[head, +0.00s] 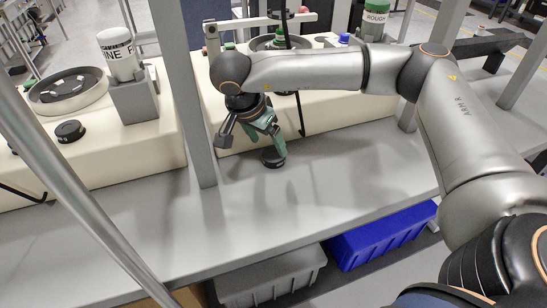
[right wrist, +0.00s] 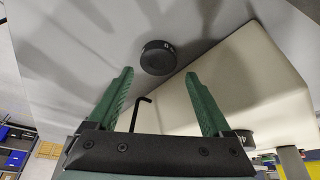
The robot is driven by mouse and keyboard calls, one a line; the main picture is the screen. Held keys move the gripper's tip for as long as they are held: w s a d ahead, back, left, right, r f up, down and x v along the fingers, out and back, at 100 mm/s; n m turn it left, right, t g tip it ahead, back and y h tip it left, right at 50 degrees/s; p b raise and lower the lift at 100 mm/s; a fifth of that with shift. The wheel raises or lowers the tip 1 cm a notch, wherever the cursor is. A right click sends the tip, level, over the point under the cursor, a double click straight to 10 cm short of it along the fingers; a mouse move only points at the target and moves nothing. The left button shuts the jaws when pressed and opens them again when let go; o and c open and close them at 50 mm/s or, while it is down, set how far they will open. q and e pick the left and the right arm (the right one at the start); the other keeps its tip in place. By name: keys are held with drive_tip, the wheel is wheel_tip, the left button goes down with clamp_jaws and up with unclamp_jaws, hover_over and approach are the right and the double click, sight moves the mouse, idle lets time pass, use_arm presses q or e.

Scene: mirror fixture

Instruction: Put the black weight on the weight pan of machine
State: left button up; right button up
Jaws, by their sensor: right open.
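The black weight (head: 273,157) is a short round disc lying on the grey bench in front of the right-hand machine. It also shows in the right wrist view (right wrist: 157,58), just beyond and between the fingertips. My right gripper (head: 272,130) has green fingers, is open and empty, and hangs above the weight pointing down. Its spread fingers show in the right wrist view (right wrist: 158,76). The cream machine (head: 228,105) has a grey beam (head: 245,22) on top with a black disc (head: 280,14) on it; I cannot tell if this is the weight pan. My left gripper is not in view.
A grey post (head: 185,90) stands left of the gripper. A second cream machine (head: 110,150) carries another black disc (head: 70,131). A thin black rod (head: 298,105) stands close beside the gripper. The bench (head: 330,185) is clear to the right. Bins sit below.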

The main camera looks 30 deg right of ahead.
sight(274, 154)
drive_tip(key=x, duration=0.4)
drive_tip(key=shift+d+f, duration=0.2)
drive_tip(key=shift+f, duration=0.15)
clamp_jaws()
idle(0.3)
